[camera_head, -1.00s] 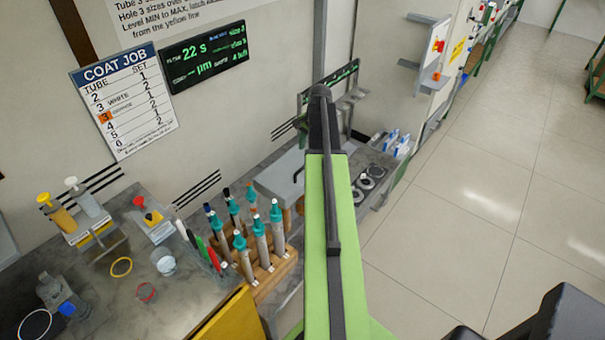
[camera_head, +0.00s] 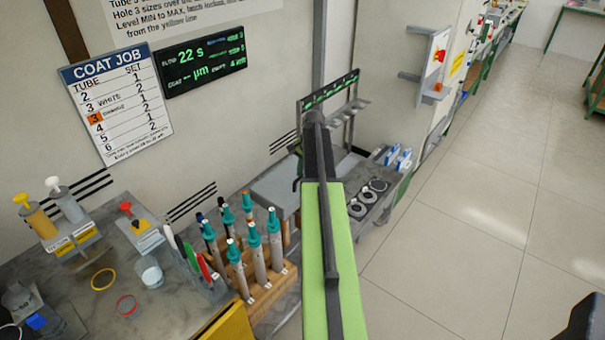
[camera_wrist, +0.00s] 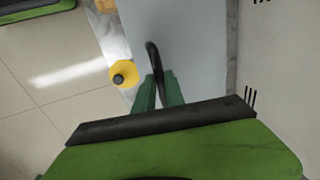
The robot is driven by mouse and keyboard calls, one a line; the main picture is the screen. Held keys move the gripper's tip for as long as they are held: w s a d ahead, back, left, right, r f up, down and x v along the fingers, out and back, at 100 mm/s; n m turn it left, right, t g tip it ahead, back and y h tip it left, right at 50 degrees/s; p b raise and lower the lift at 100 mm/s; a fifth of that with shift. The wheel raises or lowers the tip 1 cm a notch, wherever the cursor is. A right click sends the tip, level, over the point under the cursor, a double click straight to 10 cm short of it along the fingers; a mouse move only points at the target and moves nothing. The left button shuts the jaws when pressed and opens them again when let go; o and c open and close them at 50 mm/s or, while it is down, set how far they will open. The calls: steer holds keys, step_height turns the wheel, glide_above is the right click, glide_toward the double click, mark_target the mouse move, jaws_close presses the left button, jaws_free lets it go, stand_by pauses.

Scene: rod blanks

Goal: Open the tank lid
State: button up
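The tank lid is a flat pale grey plate (camera_head: 272,190) beyond the rack of tubes in the head view, partly hidden by my arm. In the wrist view the plate (camera_wrist: 200,45) fills the upper middle, and a black curved handle (camera_wrist: 152,58) stands over it. My gripper (camera_wrist: 159,82) has its two green fingers on either side of the handle's lower part. I cannot tell whether they press on it. In the head view my gripper is mostly hidden behind my arm. The lid looks roughly level, but its hinge and seam are not clear.
A yellow round knob (camera_wrist: 123,73) is left of the fingers in the wrist view. A wooden rack (camera_head: 262,290) of teal-capped tubes stands before the lid. A panel with round dials (camera_head: 366,198) is to the right. The floor (camera_head: 450,230) at right is clear.

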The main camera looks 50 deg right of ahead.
jaws_close()
stand_by(0.9)
